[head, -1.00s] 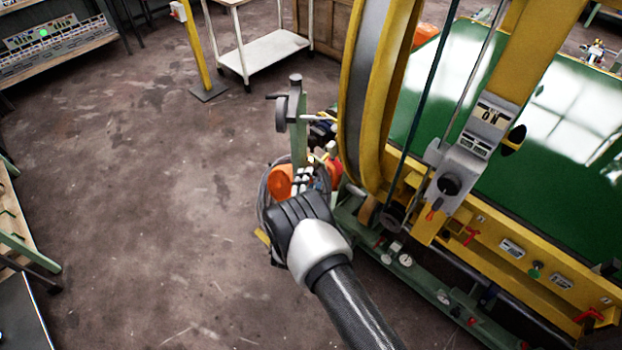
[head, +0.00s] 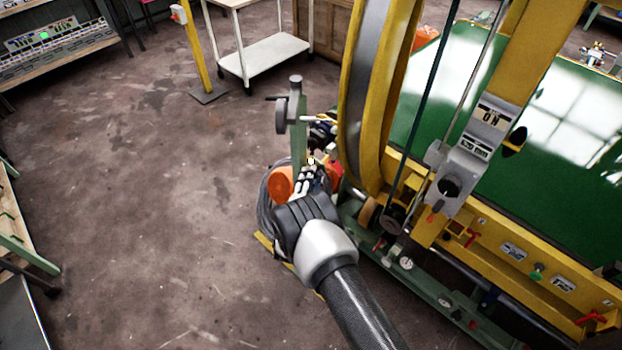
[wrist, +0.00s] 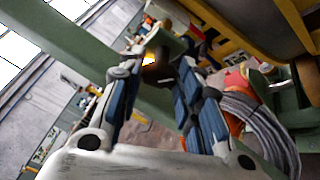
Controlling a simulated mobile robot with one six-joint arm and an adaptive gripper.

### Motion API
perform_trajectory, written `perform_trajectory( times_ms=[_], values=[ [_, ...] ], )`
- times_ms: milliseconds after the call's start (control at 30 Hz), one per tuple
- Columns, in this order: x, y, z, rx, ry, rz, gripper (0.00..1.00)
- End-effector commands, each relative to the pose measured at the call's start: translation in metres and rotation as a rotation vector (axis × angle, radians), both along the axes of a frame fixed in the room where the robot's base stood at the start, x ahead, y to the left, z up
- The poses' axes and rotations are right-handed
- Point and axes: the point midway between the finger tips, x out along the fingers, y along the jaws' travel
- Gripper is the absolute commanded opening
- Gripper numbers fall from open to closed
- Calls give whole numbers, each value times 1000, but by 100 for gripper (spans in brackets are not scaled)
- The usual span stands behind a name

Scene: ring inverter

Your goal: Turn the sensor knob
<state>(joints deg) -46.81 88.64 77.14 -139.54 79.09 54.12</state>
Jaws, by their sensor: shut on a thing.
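My gripper (head: 311,168) is low beside the green post (head: 298,130), above a coil of grey cable. In the wrist view its two blue-padded fingers (wrist: 157,66) come in from both sides on a small dark knob-like part (wrist: 157,72) between their tips. The gripper looks shut on this part, which I take to be the sensor knob; the fingers partly hide it. In the head view my wrist and the clutter cover it. A separate black round knob (head: 449,187) sits on the grey box of the yellow machine, apart from my gripper.
The yellow machine frame (head: 372,110) and its green base rail (head: 425,283) stand close on the right. An orange round part (head: 281,182) and coiled grey cable (wrist: 255,115) are beside my gripper. A white cart (head: 275,52) stands behind. The floor at left is clear.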

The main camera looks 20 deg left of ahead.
Motion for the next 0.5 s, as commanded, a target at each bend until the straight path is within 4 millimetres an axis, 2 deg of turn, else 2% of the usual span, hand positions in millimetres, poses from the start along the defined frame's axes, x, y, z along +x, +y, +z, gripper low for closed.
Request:
perform_trajectory(
  times_ms=[200,500],
  values=[
    [0,0,0,0,0,0,8],
    [0,0,-3,36,-15,10,8]
  ],
)
